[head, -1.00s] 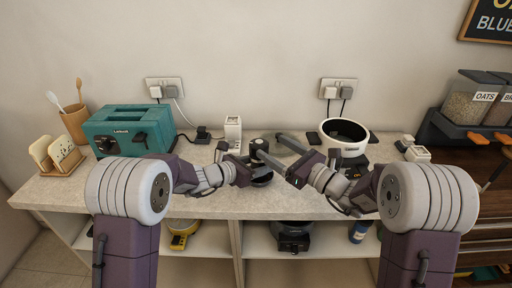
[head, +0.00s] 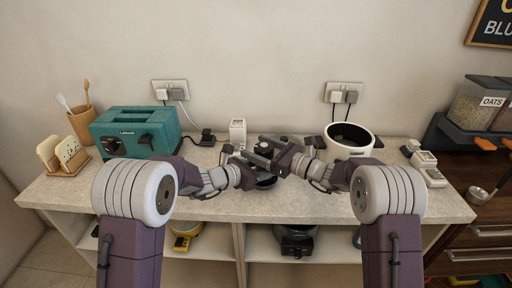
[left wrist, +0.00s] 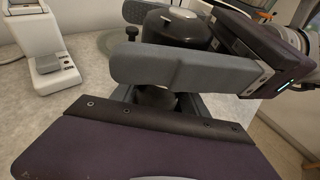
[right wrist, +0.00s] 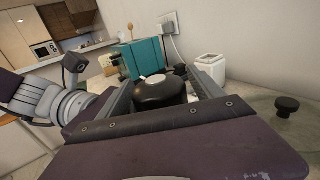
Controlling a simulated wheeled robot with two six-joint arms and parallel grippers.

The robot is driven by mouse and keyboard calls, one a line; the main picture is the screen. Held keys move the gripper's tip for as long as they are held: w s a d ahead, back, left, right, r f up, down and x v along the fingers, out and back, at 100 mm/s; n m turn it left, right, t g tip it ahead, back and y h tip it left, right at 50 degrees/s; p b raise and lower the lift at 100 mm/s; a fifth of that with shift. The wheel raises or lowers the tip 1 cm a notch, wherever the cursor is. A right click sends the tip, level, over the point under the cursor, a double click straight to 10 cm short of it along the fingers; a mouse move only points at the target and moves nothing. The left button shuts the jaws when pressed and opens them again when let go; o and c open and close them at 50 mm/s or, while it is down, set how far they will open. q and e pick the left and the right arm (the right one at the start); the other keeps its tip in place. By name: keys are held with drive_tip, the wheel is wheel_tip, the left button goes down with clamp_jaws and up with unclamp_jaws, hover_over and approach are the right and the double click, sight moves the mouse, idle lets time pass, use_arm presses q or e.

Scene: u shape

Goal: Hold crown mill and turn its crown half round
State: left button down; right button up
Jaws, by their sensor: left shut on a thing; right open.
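The crown mill has a black domed crown with a small pale mark on top; its crown (right wrist: 160,94) shows in the right wrist view and also in the left wrist view (left wrist: 176,28). My left gripper (head: 254,170) is shut on the mill's dark lower body (left wrist: 156,97), which is partly hidden behind a grey finger. My right gripper (head: 272,150) is open, with its two fingers on either side of the crown; I cannot tell if they touch it. In the head view, the grippers hide most of the mill.
A small black knob (right wrist: 287,105) shows on the wall side; I cannot tell what it joins. A white round pot (head: 348,142) stands right. The front of the worktop (head: 280,208) is clear.

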drive_tip(key=shift+w+a, duration=0.25)
drive_tip(key=shift+a, duration=0.15)
drive_tip(key=c, duration=1.4)
drive_tip(key=shift+w+d+r+m+t+h, duration=0.1)
drive_tip(key=shift+m+t+h, duration=0.6)
drive_tip(key=shift+t, duration=0.15)
drive_tip(key=shift+w+d+m+t+h, duration=0.1)
drive_tip(key=shift+m+t+h, duration=0.55)
drive_tip(key=shift+t, duration=0.2)
drive_tip(key=shift+w+d+m+h, duration=0.1)
drive_tip(key=shift+m+h, duration=0.15)
drive_tip(key=o, duration=1.4)
